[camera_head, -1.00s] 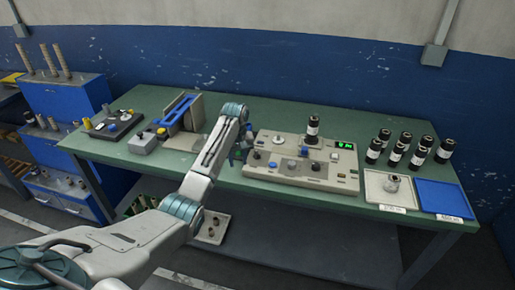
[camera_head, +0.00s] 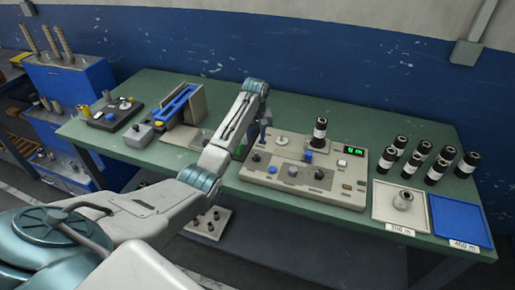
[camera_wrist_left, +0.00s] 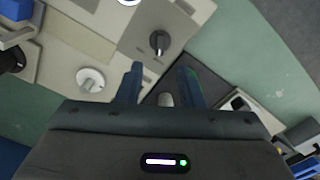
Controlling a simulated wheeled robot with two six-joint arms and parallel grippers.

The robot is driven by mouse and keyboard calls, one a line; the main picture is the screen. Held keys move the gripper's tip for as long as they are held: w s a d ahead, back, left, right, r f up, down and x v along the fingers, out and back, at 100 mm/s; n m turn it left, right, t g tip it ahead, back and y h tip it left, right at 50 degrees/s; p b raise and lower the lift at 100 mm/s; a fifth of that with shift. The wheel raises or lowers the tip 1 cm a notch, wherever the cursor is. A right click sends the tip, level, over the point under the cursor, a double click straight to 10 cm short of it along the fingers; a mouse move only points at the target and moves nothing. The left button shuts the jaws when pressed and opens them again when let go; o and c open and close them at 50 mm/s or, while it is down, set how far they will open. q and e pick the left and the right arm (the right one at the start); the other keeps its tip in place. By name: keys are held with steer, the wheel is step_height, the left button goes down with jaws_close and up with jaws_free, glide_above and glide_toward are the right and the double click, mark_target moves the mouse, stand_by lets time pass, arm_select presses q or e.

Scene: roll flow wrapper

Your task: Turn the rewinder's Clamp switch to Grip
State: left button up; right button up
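The rewinder (camera_head: 340,190) is a beige machine with a green display, a dark roll upright on top and several knobs along its front. A black knob (camera_head: 256,157) sits near its left front. In the left wrist view a black rotary knob (camera_wrist_left: 160,42) with a pointer lies on a pale panel, ahead of the fingers and apart from them. Its lettering is too small to read, so I cannot tell which switch it is. My left gripper (camera_head: 242,150), also in the wrist view (camera_wrist_left: 160,83), is open beside the rewinder's left end. My right gripper is not in view.
Several dark rolls (camera_head: 438,172) stand at the right behind a white tray (camera_head: 390,214) and a blue tray (camera_head: 460,222). Another machine with a blue bar (camera_head: 178,103) stands left of my arm. The green bench (camera_head: 285,90) is clear behind the rewinder.

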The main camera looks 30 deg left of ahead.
mark_target(256, 153)
arm_select(q)
steer(key=f, duration=0.3)
steer(key=shift+s+f+p, duration=0.1)
steer(key=shift+s+p, duration=0.1)
steer(key=shift+p, duration=0.15)
steer(key=f, duration=0.3)
steer(key=shift+w+f, duration=0.3)
steer(key=shift+s+f, duration=0.1)
steer(key=shift+f, duration=0.1)
steer(key=shift+c, duration=1.1)
jaws_close()
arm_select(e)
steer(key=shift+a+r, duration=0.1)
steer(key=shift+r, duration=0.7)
